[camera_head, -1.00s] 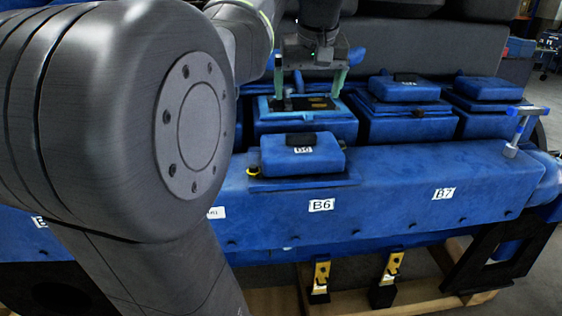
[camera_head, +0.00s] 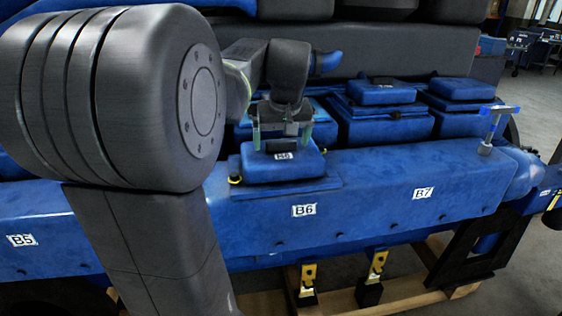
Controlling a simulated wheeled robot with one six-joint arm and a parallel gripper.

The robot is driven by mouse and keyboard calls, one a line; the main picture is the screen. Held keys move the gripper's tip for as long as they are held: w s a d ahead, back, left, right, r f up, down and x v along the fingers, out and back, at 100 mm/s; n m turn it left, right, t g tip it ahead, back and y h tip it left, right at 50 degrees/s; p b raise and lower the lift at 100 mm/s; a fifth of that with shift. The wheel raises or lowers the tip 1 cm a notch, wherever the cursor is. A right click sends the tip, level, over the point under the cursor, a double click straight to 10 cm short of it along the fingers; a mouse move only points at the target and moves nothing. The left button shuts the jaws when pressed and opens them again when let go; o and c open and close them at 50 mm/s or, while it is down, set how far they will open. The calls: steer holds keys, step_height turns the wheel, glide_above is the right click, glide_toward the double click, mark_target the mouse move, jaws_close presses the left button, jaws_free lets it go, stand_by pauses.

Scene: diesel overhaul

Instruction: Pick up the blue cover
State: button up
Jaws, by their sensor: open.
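The blue cover (camera_head: 298,168) is a box-like lid with a dark handle on top and a white label reading B6. It sits on the blue engine ledge in the middle of the view. My gripper (camera_head: 283,141) is open, with its two greenish fingers pointing down at the cover's dark handle (camera_head: 284,146), one on each side. I cannot tell whether the fingers touch the cover. The opening that was open behind the cover is now mostly hidden by my gripper and wrist.
Two similar blue covers (camera_head: 382,93) and (camera_head: 462,88) sit on the housings to the right. A small hammer-like tool (camera_head: 492,125) stands on the ledge at the right. Yellow brackets (camera_head: 308,279) hang below the ledge.

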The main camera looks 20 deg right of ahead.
steer(key=c, duration=1.3)
steer(key=shift+o, duration=0.2)
steer(key=shift+r, duration=0.15)
